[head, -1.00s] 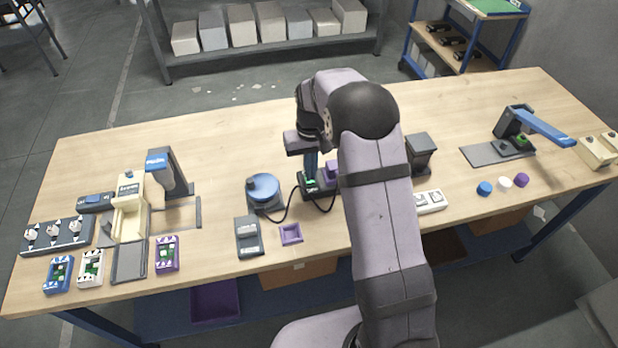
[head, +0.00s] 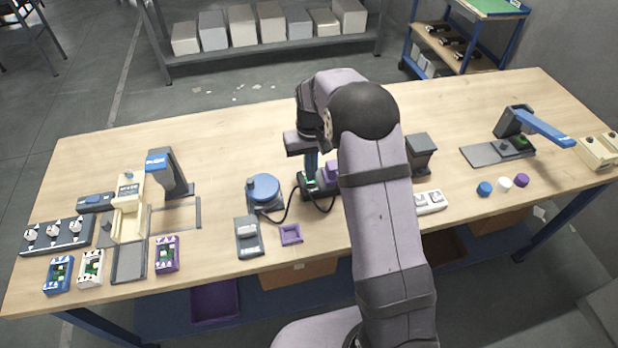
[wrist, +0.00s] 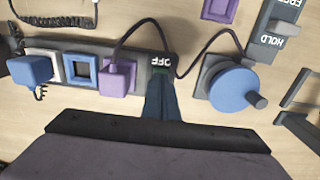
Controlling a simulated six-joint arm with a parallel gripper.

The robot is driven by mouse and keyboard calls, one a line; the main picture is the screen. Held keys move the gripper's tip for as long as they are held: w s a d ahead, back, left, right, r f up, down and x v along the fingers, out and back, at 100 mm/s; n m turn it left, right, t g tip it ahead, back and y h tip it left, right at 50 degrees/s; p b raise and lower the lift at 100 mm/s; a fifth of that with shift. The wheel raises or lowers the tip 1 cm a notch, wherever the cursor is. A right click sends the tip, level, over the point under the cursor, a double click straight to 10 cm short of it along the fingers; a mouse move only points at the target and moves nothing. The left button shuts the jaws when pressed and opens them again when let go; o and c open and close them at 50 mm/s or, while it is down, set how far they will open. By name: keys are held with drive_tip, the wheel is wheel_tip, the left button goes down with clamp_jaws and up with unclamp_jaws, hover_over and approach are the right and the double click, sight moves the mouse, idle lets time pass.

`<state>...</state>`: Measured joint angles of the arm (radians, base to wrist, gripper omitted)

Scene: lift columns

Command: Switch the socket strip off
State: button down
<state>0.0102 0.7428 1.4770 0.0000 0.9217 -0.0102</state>
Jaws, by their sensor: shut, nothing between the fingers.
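The dark socket strip (head: 308,193) lies mid-table, partly hidden by my arm. In the wrist view the strip (wrist: 143,72) carries a blue plug (wrist: 32,70), a white socket, a blue socket (wrist: 79,68) and a purple plug (wrist: 118,76). Its end by my fingers bears the word OFF (wrist: 161,60). A small green part, seemingly the switch, shows beside that word and in the head view (head: 310,184), mostly covered by my fingertips. My gripper (head: 311,170) is shut and empty. Its fingertips (wrist: 159,76) point down at that end; whether they touch the switch I cannot tell.
A blue round knob (head: 264,187) on a dark base stands left of the strip. A cable loops between them. A grey HOLD box (head: 249,236) and a small purple tray (head: 291,234) sit nearer the front. A dark block (head: 419,154) stands right of my arm.

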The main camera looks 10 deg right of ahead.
drive_tip(key=shift+f+b, duration=0.45)
drive_tip(key=shift+f, duration=0.4)
idle(1.1)
drive_tip(key=shift+s+r, duration=0.1)
drive_tip(key=shift+r+p, duration=2.85)
drive_tip(key=shift+r, duration=0.6)
